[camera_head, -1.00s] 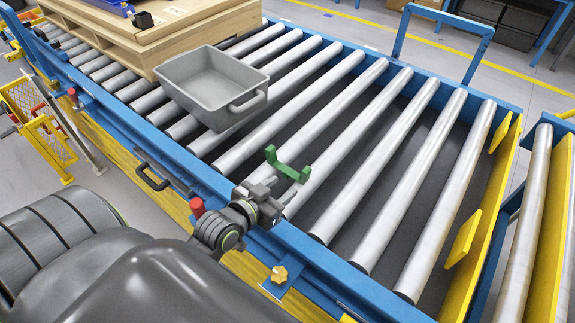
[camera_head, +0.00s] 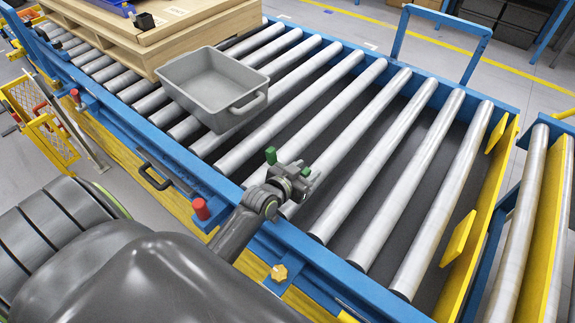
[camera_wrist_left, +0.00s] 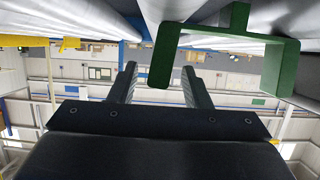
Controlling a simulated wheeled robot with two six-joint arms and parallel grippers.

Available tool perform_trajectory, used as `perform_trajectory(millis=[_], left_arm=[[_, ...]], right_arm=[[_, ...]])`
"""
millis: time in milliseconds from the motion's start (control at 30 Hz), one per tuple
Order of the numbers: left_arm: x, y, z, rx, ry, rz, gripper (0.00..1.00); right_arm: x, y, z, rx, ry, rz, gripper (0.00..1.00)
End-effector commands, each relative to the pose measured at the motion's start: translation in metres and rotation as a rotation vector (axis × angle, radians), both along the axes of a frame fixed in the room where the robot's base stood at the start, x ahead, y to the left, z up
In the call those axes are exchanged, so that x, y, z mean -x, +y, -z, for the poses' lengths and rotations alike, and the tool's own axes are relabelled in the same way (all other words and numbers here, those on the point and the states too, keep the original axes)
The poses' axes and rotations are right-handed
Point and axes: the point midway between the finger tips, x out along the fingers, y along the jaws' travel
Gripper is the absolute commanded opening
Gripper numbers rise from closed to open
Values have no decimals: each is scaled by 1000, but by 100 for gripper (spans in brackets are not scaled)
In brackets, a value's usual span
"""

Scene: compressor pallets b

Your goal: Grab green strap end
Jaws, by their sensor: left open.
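The green strap end (camera_head: 270,155) is a U-shaped green piece above the rollers near the conveyor's front rail, partly hidden by my left gripper (camera_head: 296,172) in the head view. In the left wrist view the green strap end (camera_wrist_left: 237,45) fills the upper right, one leg hanging down. That leg lines up between the fingertips of my open left gripper (camera_wrist_left: 160,68), closer to the right finger. I cannot tell how deep it sits or whether it touches. My right gripper is not in view.
A grey tote (camera_head: 207,80) stands on the rollers beside a wooden pallet (camera_head: 150,45) at the back left. The blue front rail (camera_head: 330,275) runs below my left arm, with a red knob (camera_head: 201,209) on it. The rollers to the right are clear.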

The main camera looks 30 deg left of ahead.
Motion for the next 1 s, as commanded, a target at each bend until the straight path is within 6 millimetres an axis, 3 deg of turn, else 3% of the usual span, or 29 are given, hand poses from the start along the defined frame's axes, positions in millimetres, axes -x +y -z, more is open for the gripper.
perform_trajectory(millis=[200, 467, 800, 1000], left_arm=[[-17, -1, 6, 0, 0, -1, 44], [-18, -1, 7, 0, -1, -1, 44], [-18, -1, 7, 0, 0, -1, 2], [-18, -1, 7, 0, 0, -1, 0]], right_arm=[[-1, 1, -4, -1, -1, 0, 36], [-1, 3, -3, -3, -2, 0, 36], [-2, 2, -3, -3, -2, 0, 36], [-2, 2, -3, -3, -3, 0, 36]])
